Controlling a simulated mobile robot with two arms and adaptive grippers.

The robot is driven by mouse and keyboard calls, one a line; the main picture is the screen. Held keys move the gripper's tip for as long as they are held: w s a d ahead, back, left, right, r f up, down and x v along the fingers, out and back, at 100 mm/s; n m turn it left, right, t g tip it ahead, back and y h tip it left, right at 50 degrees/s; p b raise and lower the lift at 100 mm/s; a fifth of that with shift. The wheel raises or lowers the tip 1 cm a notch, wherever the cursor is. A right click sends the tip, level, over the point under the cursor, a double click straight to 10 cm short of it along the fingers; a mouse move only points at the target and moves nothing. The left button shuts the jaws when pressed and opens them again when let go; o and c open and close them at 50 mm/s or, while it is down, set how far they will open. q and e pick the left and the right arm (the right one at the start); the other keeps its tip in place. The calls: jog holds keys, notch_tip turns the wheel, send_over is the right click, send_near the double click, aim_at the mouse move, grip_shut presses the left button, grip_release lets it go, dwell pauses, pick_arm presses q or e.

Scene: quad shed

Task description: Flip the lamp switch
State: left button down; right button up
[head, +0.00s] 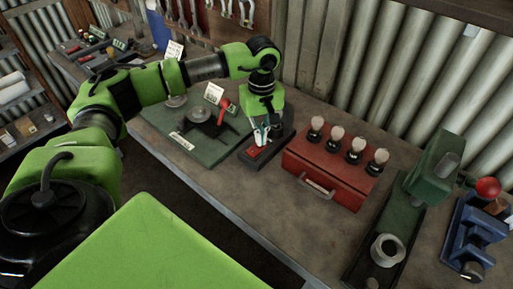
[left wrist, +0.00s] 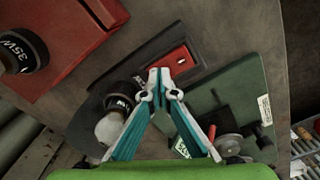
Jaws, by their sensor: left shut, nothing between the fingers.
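The lamp switch (head: 257,151) is a red rocker set in a dark base plate (head: 248,164) on the workbench. In the left wrist view the red switch (left wrist: 181,58) lies just beyond the fingertips, beside a black lamp socket (left wrist: 122,96) with a white bulb (left wrist: 109,129) on the same base. My left gripper (head: 261,139) points down over the base, close to the switch. Its teal fingers (left wrist: 158,77) are shut with nothing between them. I cannot tell whether the tips touch the switch. The gripper hides the lamp's bulb in the head view. My right gripper is not in view.
A red box (head: 322,184) with several bulbs on top stands right of the base. A green board (head: 180,150) with a dark tool lies to the left. A green machine (head: 435,165) and a blue vise-like device (head: 470,236) stand farther right. Bare bench lies in front.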

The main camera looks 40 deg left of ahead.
pick_arm(q)
jog(key=shift+f, duration=0.2)
jog(key=shift+r+p, duration=1.95)
jog(key=shift+r, duration=1.65)
jog(key=shift+f, duration=0.1)
